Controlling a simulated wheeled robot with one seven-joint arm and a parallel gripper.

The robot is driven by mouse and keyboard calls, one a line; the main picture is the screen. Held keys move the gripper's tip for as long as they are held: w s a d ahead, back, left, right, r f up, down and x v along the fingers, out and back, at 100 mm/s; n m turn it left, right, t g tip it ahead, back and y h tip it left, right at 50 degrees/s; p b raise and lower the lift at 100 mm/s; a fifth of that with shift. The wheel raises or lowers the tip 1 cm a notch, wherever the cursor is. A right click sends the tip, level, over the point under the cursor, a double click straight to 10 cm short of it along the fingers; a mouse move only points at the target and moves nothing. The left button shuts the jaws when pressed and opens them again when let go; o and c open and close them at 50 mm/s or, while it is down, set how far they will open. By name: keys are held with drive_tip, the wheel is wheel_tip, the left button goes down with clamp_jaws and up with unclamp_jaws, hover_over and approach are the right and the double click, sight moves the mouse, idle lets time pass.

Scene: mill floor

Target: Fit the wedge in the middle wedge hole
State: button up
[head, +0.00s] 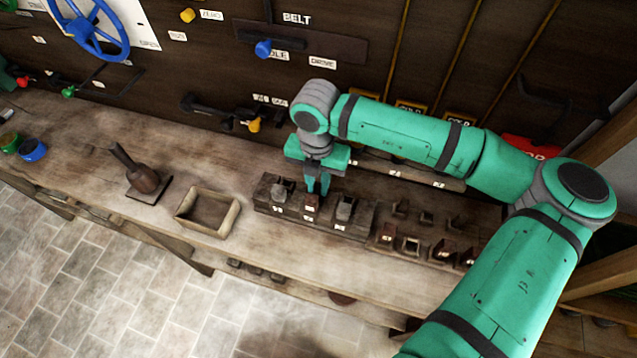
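The dark wooden block with the wedge holes (360,226) lies on the bench, with three small white labels along its front. Grey pieces stand at its left position (283,189) and right position (345,208). At the middle position is a small dark reddish piece (311,202), which may be the wedge; I cannot tell how deep it sits. My gripper (318,190) points down right over or just behind this middle position. Its fingers look close together, but their tips are partly lost against the dark block, and I cannot tell whether they hold anything.
An open wooden box (232,219) and a brown handled tool on a plate (145,182) stand to the left. A rack with several small pieces (425,243) lies to the right. The dark wall panel (330,50) with levers rises behind.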

sight(318, 184)
wheel_tip(318, 184, up, 11)
drive_tip(key=shift+w+f, duration=0.1)
idle(0.4)
